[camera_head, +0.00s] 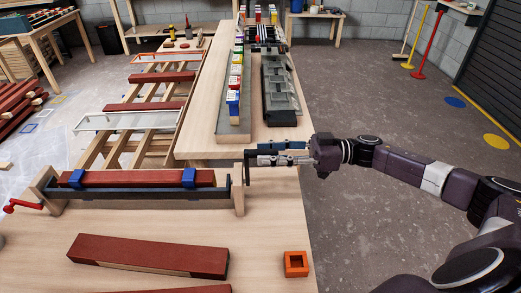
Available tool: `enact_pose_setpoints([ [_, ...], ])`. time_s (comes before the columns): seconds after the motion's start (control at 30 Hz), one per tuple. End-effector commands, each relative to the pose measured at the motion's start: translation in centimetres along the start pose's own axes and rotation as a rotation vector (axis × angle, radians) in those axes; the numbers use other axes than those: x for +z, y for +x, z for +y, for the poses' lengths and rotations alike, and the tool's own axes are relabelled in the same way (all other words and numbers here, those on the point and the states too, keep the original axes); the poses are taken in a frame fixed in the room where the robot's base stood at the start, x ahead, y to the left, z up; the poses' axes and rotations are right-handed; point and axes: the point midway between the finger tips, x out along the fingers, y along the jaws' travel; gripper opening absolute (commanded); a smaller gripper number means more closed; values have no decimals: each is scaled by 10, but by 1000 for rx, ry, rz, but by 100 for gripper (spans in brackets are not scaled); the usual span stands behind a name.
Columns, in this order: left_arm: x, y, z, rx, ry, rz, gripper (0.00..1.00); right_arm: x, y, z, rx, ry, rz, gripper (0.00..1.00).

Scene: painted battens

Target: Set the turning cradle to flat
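The turning cradle (150,193) spans the left of the near bench, a long dark bar between two wooden end posts. A red crank (22,206) sticks out at its left end. Two blue clamps (188,178) hold a red batten (130,178) along the bar. The batten's broad red side shows, and it looks about level. My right gripper (261,153) points left beside the top of the cradle's right end post (239,190), near a dark part there. Whether it touches that part is unclear. Its fingers lie close together, and their gap is hard to judge. My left gripper is out of view.
A red batten with a bare wood edge (150,255) lies on the near bench. An orange square box (295,263) stands at the right. Behind, coloured blocks (233,95) line a raised bench, and a slatted rack (150,105) holds more battens.

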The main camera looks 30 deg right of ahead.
Motion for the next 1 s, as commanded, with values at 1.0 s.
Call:
enact_pose_setpoints([
  [1.0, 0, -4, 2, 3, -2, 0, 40, 0, 19, 0, 1, -1, 0, 0],
])
